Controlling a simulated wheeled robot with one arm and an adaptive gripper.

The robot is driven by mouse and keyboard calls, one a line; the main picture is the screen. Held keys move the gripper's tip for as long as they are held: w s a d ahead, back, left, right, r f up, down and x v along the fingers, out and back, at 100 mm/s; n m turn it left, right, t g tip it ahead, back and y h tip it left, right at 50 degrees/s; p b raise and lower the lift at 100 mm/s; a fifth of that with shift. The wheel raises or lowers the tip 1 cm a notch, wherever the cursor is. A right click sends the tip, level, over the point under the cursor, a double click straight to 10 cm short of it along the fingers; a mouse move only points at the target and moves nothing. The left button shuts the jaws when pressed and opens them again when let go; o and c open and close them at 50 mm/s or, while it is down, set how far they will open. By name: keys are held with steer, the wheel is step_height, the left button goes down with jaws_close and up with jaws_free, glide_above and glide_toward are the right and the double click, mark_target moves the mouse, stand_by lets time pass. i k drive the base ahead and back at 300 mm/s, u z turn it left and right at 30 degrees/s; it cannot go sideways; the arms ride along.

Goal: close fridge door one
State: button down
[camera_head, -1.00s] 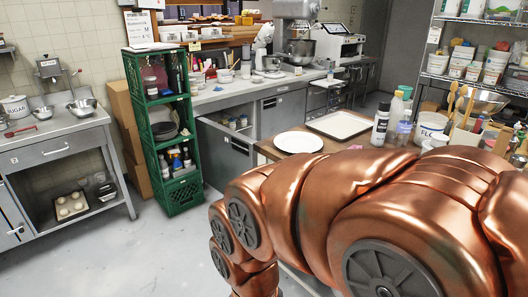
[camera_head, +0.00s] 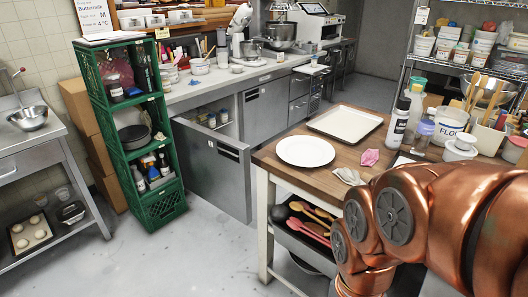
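A grey fridge door (camera_head: 212,172) under the long counter stands ajar, swung out into the aisle. A small dark label sits near its upper right corner. Jars (camera_head: 222,117) show in the open gap behind its top edge. Beside it to the right, another grey fridge front (camera_head: 265,108) looks shut. My copper arm fills the lower right, in front of the wooden table and well apart from the open door. My gripper is not in view.
A green crate shelf (camera_head: 157,212) stands close to the left of the open door. A wooden-topped table (camera_head: 276,160) with a plate (camera_head: 305,151) and tray (camera_head: 345,123) stands to the right. Clear floor (camera_head: 200,255) lies in front of the door.

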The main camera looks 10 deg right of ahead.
mark_target(214, 166)
steer(key=i, duration=0.7)
steer(key=u, duration=0.9)
steer(key=i, duration=0.45)
steer(key=u, duration=0.45)
